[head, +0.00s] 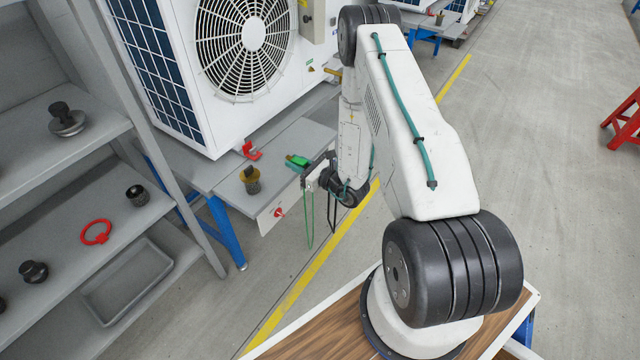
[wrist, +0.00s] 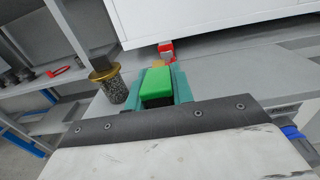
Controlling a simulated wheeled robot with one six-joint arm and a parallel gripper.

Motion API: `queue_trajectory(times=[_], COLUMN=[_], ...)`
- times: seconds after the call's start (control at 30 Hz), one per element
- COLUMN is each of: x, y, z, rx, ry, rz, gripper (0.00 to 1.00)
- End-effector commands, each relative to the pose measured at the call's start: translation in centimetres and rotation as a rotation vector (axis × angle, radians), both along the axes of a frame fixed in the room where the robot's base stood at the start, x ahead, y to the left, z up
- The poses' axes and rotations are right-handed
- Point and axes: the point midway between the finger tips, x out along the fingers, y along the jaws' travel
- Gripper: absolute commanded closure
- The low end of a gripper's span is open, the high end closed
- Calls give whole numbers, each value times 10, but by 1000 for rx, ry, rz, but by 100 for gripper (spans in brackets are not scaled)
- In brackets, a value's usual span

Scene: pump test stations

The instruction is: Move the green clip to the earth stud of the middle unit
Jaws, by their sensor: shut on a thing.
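The green clip (head: 298,160) is held in my gripper (head: 301,164), above the grey bench at the near unit. In the wrist view the clip (wrist: 157,86) sits between my two teal fingers (wrist: 159,82), which are shut on it. A thin green lead (head: 308,222) hangs in a loop below my gripper. The near white unit (head: 185,62) has a fan grille and stands on the bench. Other units stand farther back at the top (head: 452,6). I cannot clearly make out an earth stud on any unit.
A red clamp-like part (head: 249,150) is at the near unit's lower edge. A brass-topped dark cylinder (head: 250,181) stands on the bench (head: 215,172), left of my gripper. A grey shelf (head: 62,150) is at left.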

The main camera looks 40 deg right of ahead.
Motion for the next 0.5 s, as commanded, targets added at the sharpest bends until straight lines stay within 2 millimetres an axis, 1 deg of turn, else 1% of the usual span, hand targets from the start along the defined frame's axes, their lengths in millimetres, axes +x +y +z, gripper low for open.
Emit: queue_trajectory(times=[0.03, 0.1, 0.2, 0.33, 0.4, 0.5], x=[6, 11, 15, 18, 19, 19], y=[20, 43, 72, 99, 107, 112], z=[27, 55, 88, 115, 123, 128], rx=[-3, -2, 0, 1, 1, 3], ry=[-5, -6, -5, -3, -3, -1], rz=[26, 52, 89, 128, 141, 150], gripper=[100, 100, 100, 100, 100, 100])
